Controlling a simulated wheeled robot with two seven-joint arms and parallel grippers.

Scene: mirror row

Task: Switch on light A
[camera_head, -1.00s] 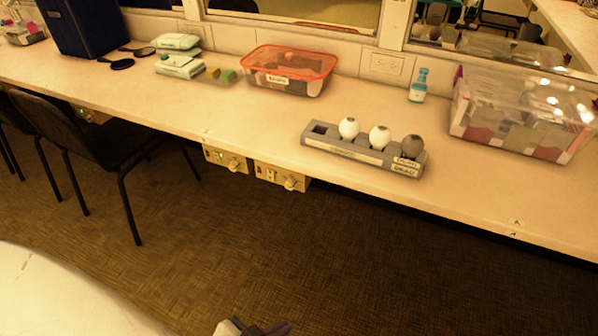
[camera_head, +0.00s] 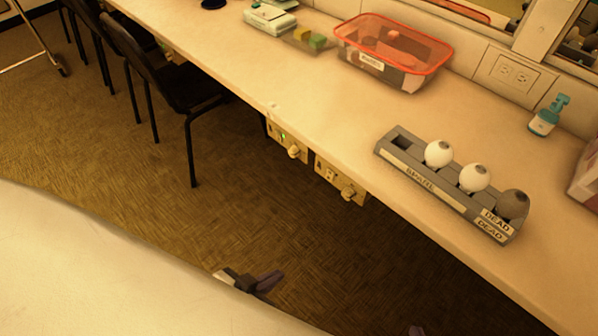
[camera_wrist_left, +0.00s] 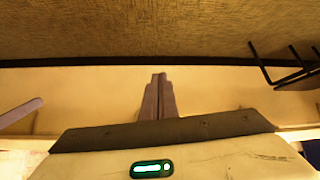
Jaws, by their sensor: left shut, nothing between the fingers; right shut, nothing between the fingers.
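Two yellowish control boxes hang under the counter's front edge in the head view. The left box (camera_head: 286,138) has a small green light and a knob (camera_head: 294,152). The right box (camera_head: 340,181) has a knob (camera_head: 348,194) too. I cannot read a letter on either, and no light marked A is in view. My left gripper (camera_head: 270,281) is shut and empty, below the boxes in the picture and apart from them. Its shut fingers also show in the left wrist view (camera_wrist_left: 158,80). Only the tip of my right gripper (camera_head: 416,330) shows at the bottom edge; it is shut.
The counter (camera_head: 320,110) bears a grey bulb rack (camera_head: 440,192) with two white bulbs and a dark one at the "DEAD" end. A black chair (camera_head: 185,85) stands left of the boxes.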

